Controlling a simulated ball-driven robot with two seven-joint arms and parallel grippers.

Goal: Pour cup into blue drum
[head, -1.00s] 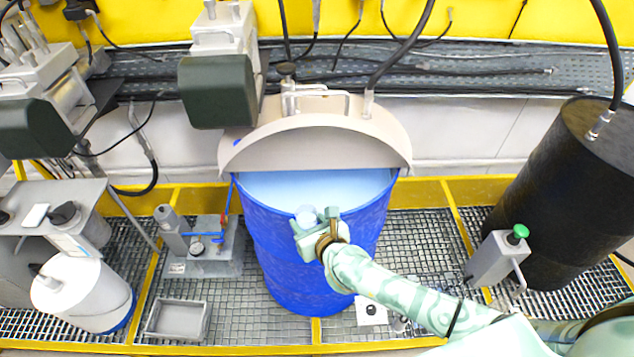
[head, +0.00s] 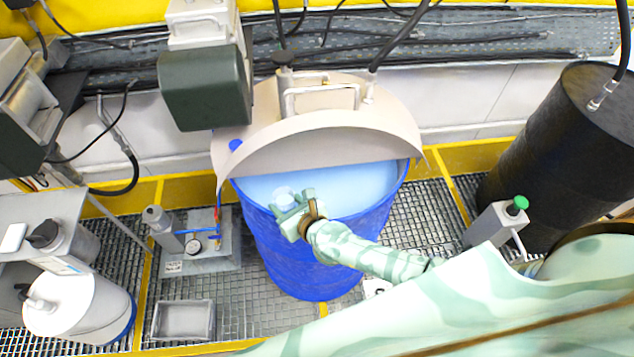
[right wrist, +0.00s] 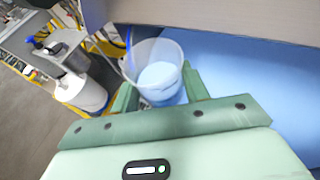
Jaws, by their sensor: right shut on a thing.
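The blue drum (head: 300,258) stands on the grating in the middle of the head view, its near half open and showing pale blue liquid (head: 350,188). A beige half lid (head: 270,135) covers its back. My right gripper (head: 285,199) is over the front left of the opening, shut on a small translucent cup (head: 284,195). In the right wrist view the cup (right wrist: 135,58) sits between the fingers (right wrist: 160,90) with pale blue liquid in it. It looks tilted there, and I cannot tell whether any liquid is leaving it. My left gripper is out of view.
A dark green motor (head: 205,90) hangs behind the drum at left. A black drum (head: 545,140) and a grey box with a green button (head: 516,206) stand at right. A white container (head: 80,305) and a grey tray (head: 183,320) are at lower left.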

